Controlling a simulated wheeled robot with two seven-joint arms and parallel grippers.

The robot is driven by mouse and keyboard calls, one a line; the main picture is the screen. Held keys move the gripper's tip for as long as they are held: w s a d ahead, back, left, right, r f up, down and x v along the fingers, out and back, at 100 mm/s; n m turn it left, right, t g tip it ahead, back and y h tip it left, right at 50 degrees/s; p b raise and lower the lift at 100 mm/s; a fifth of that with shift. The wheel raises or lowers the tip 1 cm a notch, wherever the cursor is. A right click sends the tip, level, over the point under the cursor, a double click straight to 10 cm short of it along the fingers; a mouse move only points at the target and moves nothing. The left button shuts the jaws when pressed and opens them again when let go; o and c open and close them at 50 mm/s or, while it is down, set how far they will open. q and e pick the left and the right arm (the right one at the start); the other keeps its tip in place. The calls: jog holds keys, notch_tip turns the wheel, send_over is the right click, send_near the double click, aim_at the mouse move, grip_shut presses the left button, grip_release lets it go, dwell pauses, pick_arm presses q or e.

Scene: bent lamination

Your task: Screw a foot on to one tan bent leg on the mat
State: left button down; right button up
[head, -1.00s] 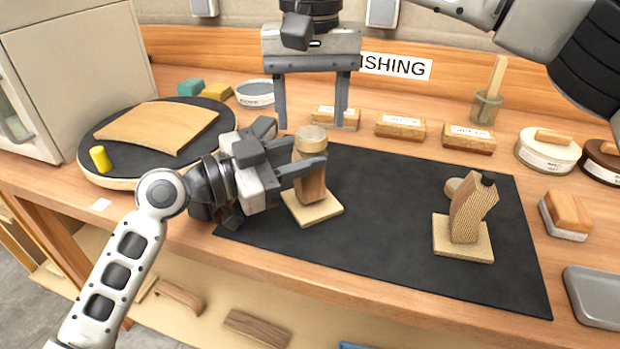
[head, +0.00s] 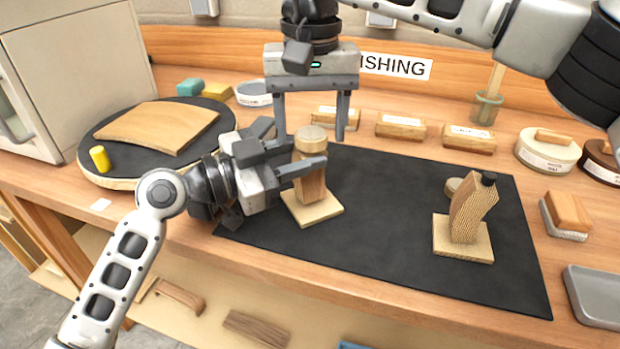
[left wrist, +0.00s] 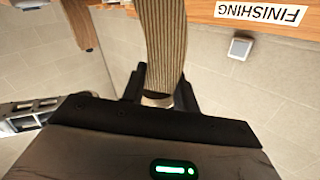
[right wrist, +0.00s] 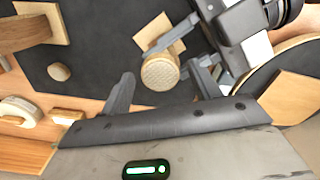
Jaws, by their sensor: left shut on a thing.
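A tan bent leg (head: 311,184) stands upright on a square wooden base (head: 325,210) at the left of the black mat (head: 385,230). A round tan foot (head: 311,133) sits on its top; how tightly cannot be told. My left gripper (head: 310,164) is shut on this leg just under the foot; the leg also shows in the left wrist view (left wrist: 163,45). My right gripper (head: 310,136) is open and points down, behind the foot in the head view. In the right wrist view the foot (right wrist: 160,73) lies beyond its spread, empty fingertips.
A second bent leg (head: 468,212) with a black top stands on a base at the mat's right, a loose round foot (head: 454,186) behind it. Labelled wooden blocks (head: 400,126) line the back. A round turntable (head: 90,170) is at left. The mat's middle is clear.

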pick_arm(q)
jog(key=shift+f, duration=0.15)
pick_arm(e)
jog(key=shift+r, duration=4.05)
jog(key=shift+c, duration=0.4)
jog(key=shift+f, duration=4.05)
jog(key=c, duration=1)
jog(key=o, duration=1.1)
